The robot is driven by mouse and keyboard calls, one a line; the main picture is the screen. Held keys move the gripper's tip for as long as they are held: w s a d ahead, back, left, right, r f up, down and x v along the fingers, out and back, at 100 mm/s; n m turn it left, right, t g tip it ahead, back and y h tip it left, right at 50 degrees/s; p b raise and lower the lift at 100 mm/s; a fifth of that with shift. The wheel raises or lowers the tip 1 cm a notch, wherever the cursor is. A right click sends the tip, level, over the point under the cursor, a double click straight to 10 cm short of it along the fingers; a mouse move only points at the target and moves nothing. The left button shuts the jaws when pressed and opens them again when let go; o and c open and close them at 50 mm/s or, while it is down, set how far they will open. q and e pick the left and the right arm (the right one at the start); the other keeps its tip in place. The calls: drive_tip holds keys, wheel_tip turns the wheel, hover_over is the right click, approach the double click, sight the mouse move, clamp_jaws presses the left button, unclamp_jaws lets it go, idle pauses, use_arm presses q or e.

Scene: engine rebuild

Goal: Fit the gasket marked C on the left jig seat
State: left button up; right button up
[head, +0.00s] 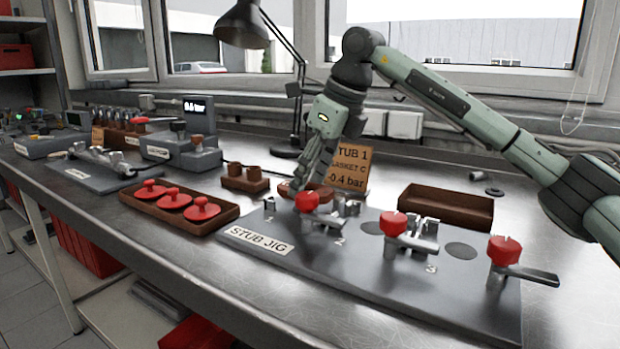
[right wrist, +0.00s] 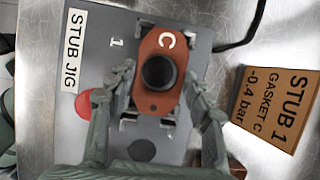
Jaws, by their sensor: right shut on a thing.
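The gasket marked C (right wrist: 152,98) is a rust-red plate with a dark round opening. It shows in the right wrist view between the fingers of my right gripper (right wrist: 159,82), which is shut on it. It lies over the left end of the grey stub jig (head: 395,293), beside the number 1, with metal jig parts showing past both its ends. I cannot tell whether it touches the seat. In the head view my right gripper (head: 302,187) reaches down behind the left red knob (head: 306,202). My left gripper is not in view.
A card (head: 351,168) reading STUB 1, GASKET C, -0.4 bar stands behind the jig. More red-knobbed clamps (head: 393,223) stand along the jig. A tray of red knobbed discs (head: 158,215) lies to the left, and an empty brown tray (head: 447,209) lies behind right.

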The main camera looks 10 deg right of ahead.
drive_tip(key=shift+f+b, duration=0.6)
drive_tip(key=shift+f, duration=0.75)
idle(1.1)
drive_tip(key=o, duration=1.2)
drive_tip(key=shift+r, duration=0.1)
drive_tip(key=shift+r+p, duration=2)
drive_tip(key=shift+r, duration=1.7)
drive_tip(key=shift+f, duration=0.1)
